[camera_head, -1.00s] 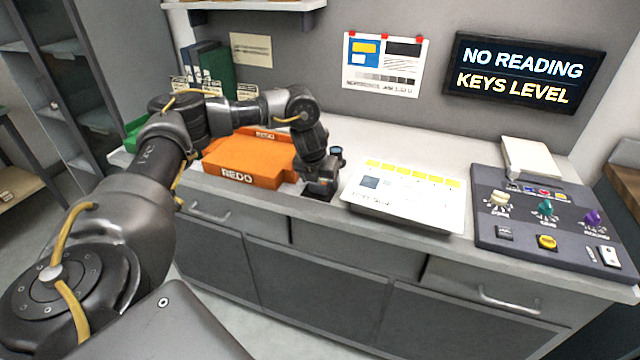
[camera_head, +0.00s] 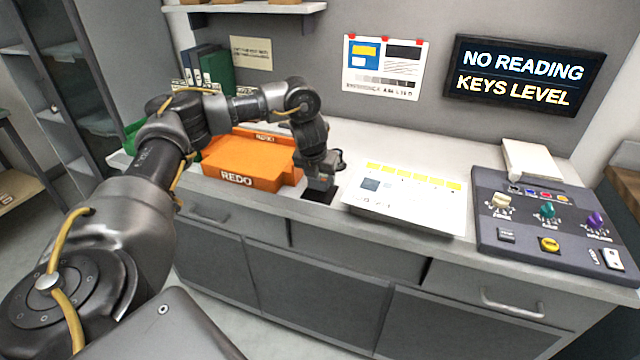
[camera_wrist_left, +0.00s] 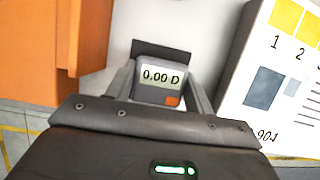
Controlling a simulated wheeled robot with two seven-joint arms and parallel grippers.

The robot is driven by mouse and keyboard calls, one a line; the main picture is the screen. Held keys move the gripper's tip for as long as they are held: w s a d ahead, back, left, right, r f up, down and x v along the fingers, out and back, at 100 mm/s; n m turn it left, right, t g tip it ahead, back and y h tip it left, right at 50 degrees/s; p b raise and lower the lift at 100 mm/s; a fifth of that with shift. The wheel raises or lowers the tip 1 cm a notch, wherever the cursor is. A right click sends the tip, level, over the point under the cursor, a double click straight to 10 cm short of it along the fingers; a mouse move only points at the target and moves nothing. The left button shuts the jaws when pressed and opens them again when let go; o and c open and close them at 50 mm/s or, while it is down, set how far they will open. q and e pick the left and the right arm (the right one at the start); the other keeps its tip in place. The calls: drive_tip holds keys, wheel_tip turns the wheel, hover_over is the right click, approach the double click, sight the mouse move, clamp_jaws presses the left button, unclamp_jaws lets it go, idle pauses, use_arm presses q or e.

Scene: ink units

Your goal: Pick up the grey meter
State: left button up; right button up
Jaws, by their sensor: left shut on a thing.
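The grey meter (camera_wrist_left: 160,84) shows in the left wrist view, with a display reading "0.00 D" and an orange patch at its lower right. My left gripper (camera_wrist_left: 160,92) is shut on it, one finger on each side. In the head view my left gripper (camera_head: 320,186) points down over a dark pad (camera_head: 318,197) at the counter's front edge, between the orange bin and the white board. The meter (camera_head: 321,183) is mostly hidden there by the gripper. Whether it is clear of the pad, I cannot tell. My right gripper is not in view.
An orange REDO bin (camera_head: 250,180) stands left of the gripper. A white board with yellow tabs (camera_head: 405,205) lies close on its right. A dark control panel with knobs (camera_head: 545,225) is further right. A wall screen (camera_head: 525,75) reads "NO READING KEYS LEVEL".

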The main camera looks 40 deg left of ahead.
use_arm(q)
drive_tip(key=s+d+r+p, duration=0.2)
drive_tip(key=s+r, duration=0.3)
drive_tip(key=s, duration=0.2)
drive_tip(key=s+d+r+p, duration=0.1)
drive_tip(key=s+d+r, duration=0.2)
drive_tip(key=s+r, duration=0.3)
drive_tip(key=s+d+f+n+g, duration=0.1)
drive_tip(key=d+n+g, duration=0.3)
drive_tip(key=d+n, duration=0.5)
drive_tip(key=s+d+f+n+g+h, duration=0.1)
drive_tip(key=d+n+g, duration=0.3)
drive_tip(key=n, duration=1.9)
drive_tip(key=s+d, duration=0.1)
drive_tip(key=d, duration=0.4)
drive_tip(key=shift+s+d+g, duration=0.25)
drive_tip(key=shift+d+g, duration=0.15)
